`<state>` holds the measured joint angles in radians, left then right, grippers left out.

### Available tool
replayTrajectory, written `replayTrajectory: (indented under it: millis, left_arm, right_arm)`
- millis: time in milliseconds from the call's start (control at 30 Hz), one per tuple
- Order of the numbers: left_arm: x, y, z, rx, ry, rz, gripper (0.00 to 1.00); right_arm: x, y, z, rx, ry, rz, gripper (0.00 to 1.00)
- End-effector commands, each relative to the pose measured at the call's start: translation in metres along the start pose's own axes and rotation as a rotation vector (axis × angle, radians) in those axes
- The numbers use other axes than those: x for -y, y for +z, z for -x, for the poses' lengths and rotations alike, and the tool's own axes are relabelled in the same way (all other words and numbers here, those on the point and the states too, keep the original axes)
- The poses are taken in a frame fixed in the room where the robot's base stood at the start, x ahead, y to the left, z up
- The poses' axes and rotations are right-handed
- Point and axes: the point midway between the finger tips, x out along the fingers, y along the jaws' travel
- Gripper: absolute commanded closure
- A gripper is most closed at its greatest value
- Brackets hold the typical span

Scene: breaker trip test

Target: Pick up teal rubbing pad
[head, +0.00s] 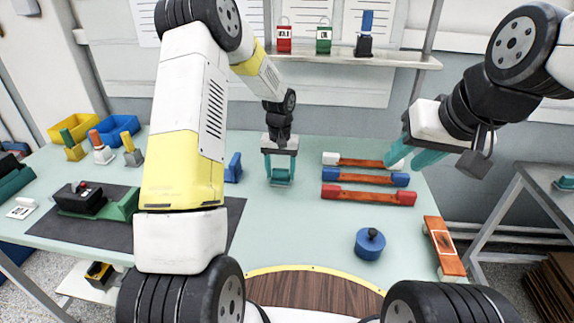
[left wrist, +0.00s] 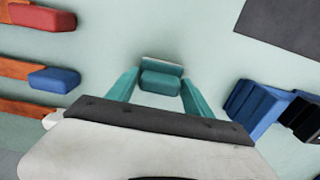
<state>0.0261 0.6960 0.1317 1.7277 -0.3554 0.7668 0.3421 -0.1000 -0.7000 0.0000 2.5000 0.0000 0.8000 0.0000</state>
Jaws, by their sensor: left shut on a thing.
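The teal rubbing pad (head: 281,177) is on the pale green table, toward its back middle. It also shows in the left wrist view (left wrist: 160,82), a rounded teal block with a paler back edge. My left gripper (head: 280,168) points down over it and is shut on it, one teal finger on each side. Whether the pad touches the table I cannot tell. My right gripper (head: 412,157) hangs above the table's right side, its teal fingers apart with nothing seen between them.
Bars with white, blue (head: 393,180) and red (head: 368,196) ends lie right of the pad. A blue block (head: 233,168) stands left. A blue knobbed cylinder (head: 370,244) and an orange bar (head: 445,247) are front right. A dark mat (head: 181,238) holds a green device (head: 122,205).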

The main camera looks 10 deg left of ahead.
Motion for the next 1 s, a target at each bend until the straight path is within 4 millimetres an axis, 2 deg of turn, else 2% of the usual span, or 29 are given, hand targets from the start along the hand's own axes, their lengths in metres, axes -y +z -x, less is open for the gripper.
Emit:
replayTrajectory:
  millis: [267,500,667,1000]
  left_arm:
    - [0.000,-0.001,0.008,-0.003,0.000,0.000,0.82]
    - [0.000,-0.001,0.038,-0.004,0.000,0.001,0.82]
    - [-0.001,0.035,0.040,0.000,-0.001,-0.002,0.82]
    - [-0.005,0.123,0.048,-0.001,-0.001,-0.001,0.82]
  right_arm:
    - [0.000,0.000,0.000,0.000,0.000,0.000,0.64]
    - [0.000,0.000,0.000,0.000,0.000,0.000,0.64]
    - [0.000,0.000,0.000,0.000,0.000,0.000,0.64]
    - [0.000,0.000,0.000,0.000,0.000,0.000,0.64]
